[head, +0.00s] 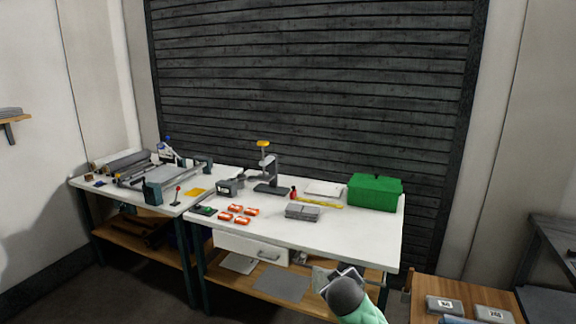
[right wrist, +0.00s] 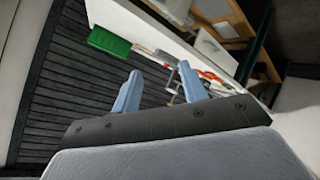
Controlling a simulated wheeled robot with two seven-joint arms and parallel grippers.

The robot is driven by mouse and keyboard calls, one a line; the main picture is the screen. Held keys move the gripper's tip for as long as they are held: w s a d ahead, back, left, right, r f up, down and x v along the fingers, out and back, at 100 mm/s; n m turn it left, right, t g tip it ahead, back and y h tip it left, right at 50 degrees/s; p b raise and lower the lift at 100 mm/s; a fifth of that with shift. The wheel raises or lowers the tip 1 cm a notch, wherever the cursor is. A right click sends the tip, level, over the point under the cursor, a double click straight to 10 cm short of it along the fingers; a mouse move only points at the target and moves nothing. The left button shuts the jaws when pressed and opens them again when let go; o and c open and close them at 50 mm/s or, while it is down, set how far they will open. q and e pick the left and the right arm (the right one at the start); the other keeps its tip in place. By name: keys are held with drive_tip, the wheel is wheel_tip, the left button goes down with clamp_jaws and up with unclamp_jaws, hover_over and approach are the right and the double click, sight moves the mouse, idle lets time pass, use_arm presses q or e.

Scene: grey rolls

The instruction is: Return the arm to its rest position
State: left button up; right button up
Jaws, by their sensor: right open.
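My right arm comes in from the bottom of the head view, and my right gripper (head: 340,275) is in front of the white table's front edge, low and near the drawer. In the right wrist view the right gripper (right wrist: 156,92) has its two blue fingers apart, with nothing between them. The white table (head: 345,232) lies beyond it. My left gripper is in neither view.
The table carries a green box (head: 375,192), grey rolls or blocks (head: 302,211), several orange-red packs (head: 240,218) and a press-like stand (head: 268,175). A drawer (head: 250,248) is under the top. A wooden surface with grey boxes (head: 445,305) stands at lower right.

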use_arm(q)
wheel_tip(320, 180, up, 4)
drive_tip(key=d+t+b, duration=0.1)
drive_tip(key=b, duration=0.2)
use_arm(e)
drive_tip(key=s+d+f+m+g+y, duration=0.1)
drive_tip(key=s+f+m+g, duration=0.15)
drive_tip(key=s+f, duration=0.85)
drive_tip(key=s+f+m+g+y, duration=0.1)
drive_tip(key=s+f+g, duration=0.2)
drive_tip(key=s+f, duration=0.85)
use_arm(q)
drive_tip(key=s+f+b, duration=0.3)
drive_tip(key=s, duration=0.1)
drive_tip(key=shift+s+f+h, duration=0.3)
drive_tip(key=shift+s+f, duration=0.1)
use_arm(e)
drive_tip(key=s+f+m+g, duration=0.1)
drive_tip(key=s+f+g, duration=0.3)
drive_tip(key=s+f, duration=1.7)
drive_tip(key=s, duration=0.2)
drive_tip(key=shift+s+g, duration=0.35)
drive_tip(key=shift+s, duration=0.05)
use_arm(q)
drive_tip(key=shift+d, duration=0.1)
use_arm(e)
drive_tip(key=shift+a, duration=0.1)
